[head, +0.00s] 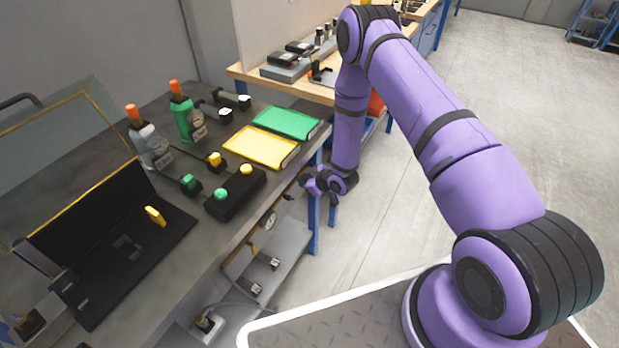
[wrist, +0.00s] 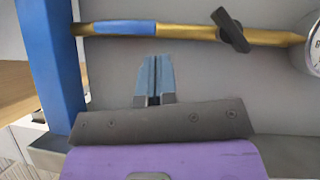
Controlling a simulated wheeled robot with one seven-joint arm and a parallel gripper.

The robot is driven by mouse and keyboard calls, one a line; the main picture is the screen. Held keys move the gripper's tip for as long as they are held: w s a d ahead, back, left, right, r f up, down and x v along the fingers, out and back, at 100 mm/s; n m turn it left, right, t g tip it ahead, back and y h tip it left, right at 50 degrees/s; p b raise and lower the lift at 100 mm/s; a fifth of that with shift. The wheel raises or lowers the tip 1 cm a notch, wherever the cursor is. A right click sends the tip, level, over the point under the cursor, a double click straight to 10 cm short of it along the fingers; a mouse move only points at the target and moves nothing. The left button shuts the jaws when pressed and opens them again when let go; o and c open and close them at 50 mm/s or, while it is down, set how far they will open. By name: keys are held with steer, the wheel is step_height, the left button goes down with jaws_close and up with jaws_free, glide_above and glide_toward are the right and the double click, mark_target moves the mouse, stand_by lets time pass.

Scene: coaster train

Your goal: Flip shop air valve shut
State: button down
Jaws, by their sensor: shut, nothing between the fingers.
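The valve is on a horizontal brass pipe (wrist: 185,32) in the wrist view. Its dark lever (wrist: 230,30) lies slantwise across the pipe, from upper left to lower right. My gripper (wrist: 155,62) is shut and empty. Its blue-grey fingertips point toward the grey panel, below the pipe in the picture and left of the lever, and appear apart from the lever. In the head view my gripper (head: 312,186) hangs beside the workbench's front edge. The lever is too small to make out clearly there.
A round gauge (wrist: 314,48) sits at the pipe's right end. A blue post (wrist: 52,60) stands left of my fingers. The workbench (head: 215,255) carries trays, bottles and a button box (head: 236,193). Open floor (head: 385,210) lies right of my gripper.

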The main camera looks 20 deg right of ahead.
steer(key=shift+w+f, duration=0.25)
steer(key=shift+f, duration=0.65)
steer(key=shift+a+f, duration=0.1)
steer(key=shift+f, duration=0.05)
